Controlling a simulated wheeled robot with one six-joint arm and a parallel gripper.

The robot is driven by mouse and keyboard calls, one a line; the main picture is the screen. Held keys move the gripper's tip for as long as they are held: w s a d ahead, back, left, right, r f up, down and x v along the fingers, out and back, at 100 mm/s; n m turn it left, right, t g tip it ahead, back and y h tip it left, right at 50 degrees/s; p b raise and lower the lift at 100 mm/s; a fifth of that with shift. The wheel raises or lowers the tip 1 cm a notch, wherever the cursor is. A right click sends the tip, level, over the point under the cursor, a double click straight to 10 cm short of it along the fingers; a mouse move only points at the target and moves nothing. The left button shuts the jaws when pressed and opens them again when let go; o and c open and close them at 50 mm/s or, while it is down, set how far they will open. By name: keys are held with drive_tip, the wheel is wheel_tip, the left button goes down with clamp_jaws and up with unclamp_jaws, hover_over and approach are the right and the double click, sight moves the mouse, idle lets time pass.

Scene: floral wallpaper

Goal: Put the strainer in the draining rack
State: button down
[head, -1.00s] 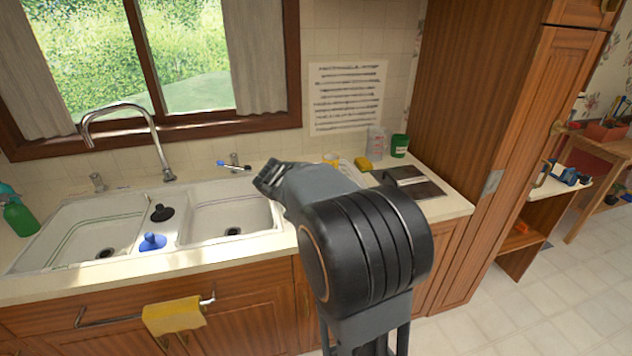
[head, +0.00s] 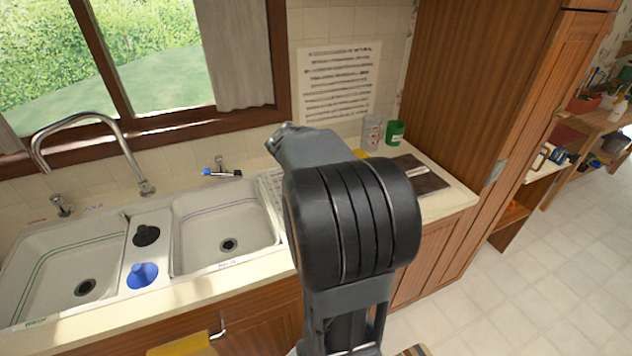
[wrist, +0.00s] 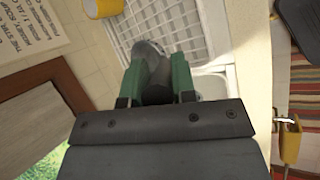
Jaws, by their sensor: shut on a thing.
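My gripper (wrist: 157,70) has green fingers and is shut on a rounded, metallic grey thing (wrist: 149,50), which looks like the strainer. Much of it is hidden between the fingers. The draining rack (wrist: 190,35) is a white grid beyond the fingertips in the wrist view, and the held thing overlaps its near left part. I cannot tell how high above the rack it is. In the head view my arm hides the gripper and most of the rack; only a white ribbed strip of the rack (head: 270,186) shows beside the right basin.
A yellow cup (wrist: 103,8) stands by the rack. The double sink (head: 222,225) with its tap (head: 130,150) lies left, with black and blue plungers (head: 143,274) between basins. A green can (head: 395,132) and a clear container (head: 372,130) stand at the back right.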

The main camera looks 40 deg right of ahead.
drive_tip(key=w+a+x, duration=0.1)
drive_tip(key=w+x, duration=0.1)
drive_tip(key=x, duration=1)
drive_tip(key=shift+w, duration=0.2)
drive_tip(key=shift+a+f, duration=0.1)
drive_tip(key=shift+f, duration=0.15)
drive_tip(key=c, duration=0.9)
unclamp_jaws()
drive_tip(key=shift+c, duration=0.2)
